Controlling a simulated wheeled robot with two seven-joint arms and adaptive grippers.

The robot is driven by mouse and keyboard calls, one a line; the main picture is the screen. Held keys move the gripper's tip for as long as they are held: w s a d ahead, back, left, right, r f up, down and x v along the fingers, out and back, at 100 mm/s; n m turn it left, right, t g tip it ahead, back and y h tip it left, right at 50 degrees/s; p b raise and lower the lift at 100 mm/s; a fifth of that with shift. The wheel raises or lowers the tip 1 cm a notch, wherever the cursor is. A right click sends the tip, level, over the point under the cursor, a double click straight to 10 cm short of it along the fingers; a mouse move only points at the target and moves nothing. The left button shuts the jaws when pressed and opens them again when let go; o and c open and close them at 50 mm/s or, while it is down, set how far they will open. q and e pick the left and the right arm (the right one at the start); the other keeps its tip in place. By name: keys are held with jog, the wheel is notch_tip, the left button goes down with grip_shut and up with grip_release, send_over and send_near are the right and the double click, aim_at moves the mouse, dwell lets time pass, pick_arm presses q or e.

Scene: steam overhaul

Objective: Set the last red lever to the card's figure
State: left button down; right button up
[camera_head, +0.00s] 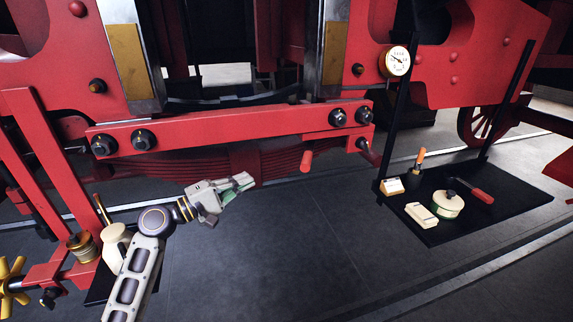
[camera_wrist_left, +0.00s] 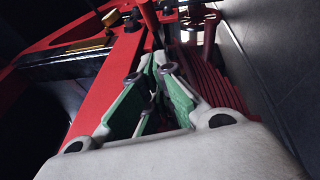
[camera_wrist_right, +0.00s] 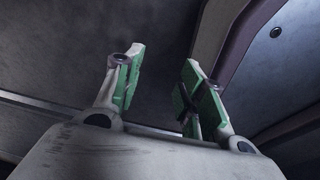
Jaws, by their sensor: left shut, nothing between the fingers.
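A short red lever handle (camera_head: 306,160) hangs below the right part of the red beam (camera_head: 220,130). Another red lever (camera_head: 370,155) shows at the beam's right end. My left gripper (camera_head: 247,181) is shut and empty, left of and a little below the hanging handle and apart from it. In the left wrist view, its fingertips (camera_wrist_left: 158,62) point along the beam towards a red rod (camera_wrist_left: 148,14). My right gripper (camera_wrist_right: 160,70) is open and empty over dark floor. A small cream block (camera_head: 392,187) stands on the black mat; I cannot tell whether it is the card, and no figure is readable.
The black mat (camera_head: 500,215) holds a round tin (camera_head: 447,204), a cream box (camera_head: 421,215) and a red-handled tool (camera_head: 482,196). A cream jar (camera_head: 115,240) stands beside my left arm. Open floor (camera_head: 300,250) lies between.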

pick_arm(q)
jog(key=shift+s+r, duration=0.1)
jog(key=shift+s, duration=0.05)
jog(key=shift+d, duration=0.1)
jog(key=s+d+p+x, duration=0.1)
jog(key=s+p+x, duration=0.1)
jog(key=x, duration=1)
jog(key=shift+d+r+p, duration=0.2)
jog(key=shift+d+p, duration=0.15)
jog(key=shift+d, duration=0.25)
pick_arm(e)
jog(key=s, duration=0.1)
jog(key=s+r, duration=0.1)
jog(key=s, duration=0.1)
jog(key=shift+a+r, duration=0.15)
jog(key=shift+r, duration=0.1)
jog(key=shift+s+d+r, duration=0.1)
jog(key=shift+s+d, duration=0.05)
jog(key=shift+d, duration=0.05)
pick_arm(q)
jog(key=shift+d+p, duration=0.15)
jog(key=shift+p, duration=0.15)
pick_arm(e)
jog(key=shift+r, duration=0.2)
